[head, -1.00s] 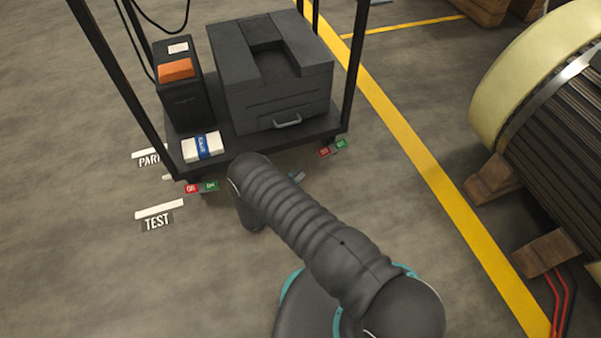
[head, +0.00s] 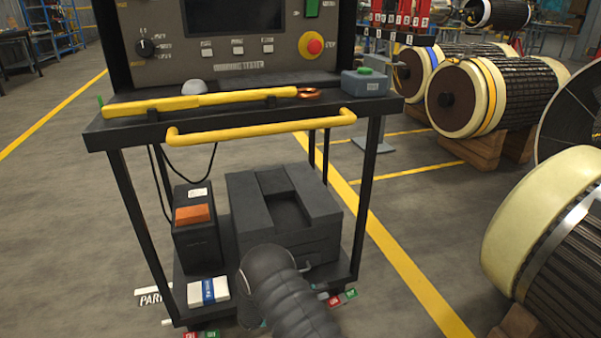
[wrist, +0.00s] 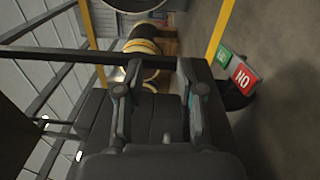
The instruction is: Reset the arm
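My arm (head: 290,298) shows at the bottom middle of the head view as a dark ribbed sleeve with a rounded joint, in front of the cart's lower shelf. My gripper (wrist: 158,72) shows in the wrist view, its two dark fingers spread apart with nothing seen between them but background. The gripper itself is not seen in the head view. The wrist view is turned on its side, and a dark block-like shape lies behind the fingers.
A black test cart (head: 118,134) with a control panel (head: 235,58) and yellow handle (head: 260,126) stands close ahead. Its lower shelf holds a dark grey box (head: 285,212). Large rotors (head: 560,250) on wooden blocks are at the right. Floor at left is open.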

